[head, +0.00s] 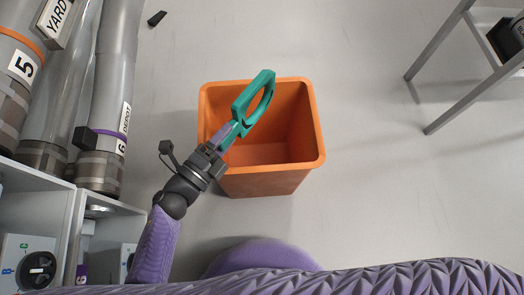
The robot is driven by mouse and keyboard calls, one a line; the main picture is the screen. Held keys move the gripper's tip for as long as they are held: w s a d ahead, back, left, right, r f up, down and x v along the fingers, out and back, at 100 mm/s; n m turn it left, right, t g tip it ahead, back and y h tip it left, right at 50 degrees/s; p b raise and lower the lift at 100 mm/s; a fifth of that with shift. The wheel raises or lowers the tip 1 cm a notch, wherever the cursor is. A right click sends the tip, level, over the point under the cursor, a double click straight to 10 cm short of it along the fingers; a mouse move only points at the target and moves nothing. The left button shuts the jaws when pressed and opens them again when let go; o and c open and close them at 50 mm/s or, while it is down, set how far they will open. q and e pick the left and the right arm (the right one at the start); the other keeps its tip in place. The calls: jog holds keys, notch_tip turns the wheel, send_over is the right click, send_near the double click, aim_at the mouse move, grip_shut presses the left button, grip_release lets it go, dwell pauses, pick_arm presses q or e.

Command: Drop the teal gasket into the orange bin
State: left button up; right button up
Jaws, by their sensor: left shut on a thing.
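The teal gasket (240,105) is a flat ring with a tab, seen tilted in the head view. My left gripper (228,136) is shut on its lower tab end. The gasket is held over the open mouth of the orange bin (262,183), toward the bin's left and back side. The bin stands upright on the floor and its visible inside looks empty. Part of its left rim is hidden behind my gripper. My right gripper is not in the view.
Large grey tubes (117,75) and a white cabinet (32,208) with a dial stand at the left. A grey metal stand (440,45) is at the upper right. A small black piece (157,18) lies on the floor. Floor right of the bin is clear.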

pick_arm(q)
jog(key=shift+f, duration=0.2)
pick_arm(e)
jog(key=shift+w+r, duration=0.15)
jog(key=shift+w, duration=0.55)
pick_arm(q)
jog(key=o, duration=1.3)
jog(key=shift+o, duration=0.2)
jog(key=p+v, duration=0.2)
jog(key=v, duration=0.8)
jog(key=shift+p, duration=0.35)
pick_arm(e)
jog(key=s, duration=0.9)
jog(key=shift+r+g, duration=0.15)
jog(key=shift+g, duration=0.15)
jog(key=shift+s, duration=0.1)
